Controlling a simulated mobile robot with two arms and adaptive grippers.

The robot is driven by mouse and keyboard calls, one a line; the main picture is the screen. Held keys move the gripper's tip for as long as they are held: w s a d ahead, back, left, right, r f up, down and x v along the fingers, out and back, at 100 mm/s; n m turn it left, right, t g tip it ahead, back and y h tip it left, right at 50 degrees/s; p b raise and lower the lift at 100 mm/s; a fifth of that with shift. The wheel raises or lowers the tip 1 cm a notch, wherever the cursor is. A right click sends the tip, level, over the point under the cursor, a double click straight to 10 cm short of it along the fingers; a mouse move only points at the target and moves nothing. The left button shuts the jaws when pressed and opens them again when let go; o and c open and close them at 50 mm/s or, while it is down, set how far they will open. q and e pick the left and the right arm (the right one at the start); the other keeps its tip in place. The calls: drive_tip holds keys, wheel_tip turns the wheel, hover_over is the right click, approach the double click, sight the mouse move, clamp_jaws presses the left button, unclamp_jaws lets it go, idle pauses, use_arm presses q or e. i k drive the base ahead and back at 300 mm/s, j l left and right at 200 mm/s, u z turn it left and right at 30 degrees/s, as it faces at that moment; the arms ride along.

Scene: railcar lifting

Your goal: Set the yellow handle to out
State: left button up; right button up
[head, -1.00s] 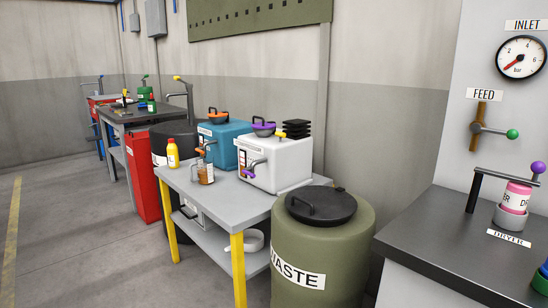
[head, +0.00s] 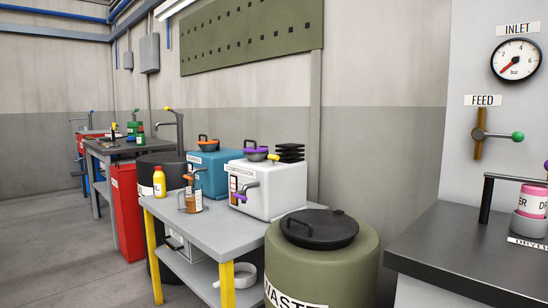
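A yellow-tipped lever (head: 169,109) sits on top of a tall grey tap behind the dark drum, far back. A small yellow piece (head: 273,157) shows on top of the white box (head: 275,190), beside its purple-rimmed lid (head: 256,153). I cannot tell which of these is the yellow handle, and no "out" mark can be read. The white box also has a front tap with a purple handle (head: 246,187). Neither of my grippers is in view.
A grey table (head: 205,228) with yellow legs holds the white box, a blue box (head: 208,178) and a yellow bottle (head: 159,182). The green waste drum (head: 325,270) and dark dryer bench (head: 470,255) stand close on the right. Open floor (head: 50,240) lies left.

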sight(273, 158)
drive_tip(key=i+j+z, duration=0.25)
drive_tip(key=i+j, duration=0.15)
drive_tip(key=i+j+z, duration=0.25)
drive_tip(key=i+j, duration=0.15)
drive_tip(key=j, duration=0.15)
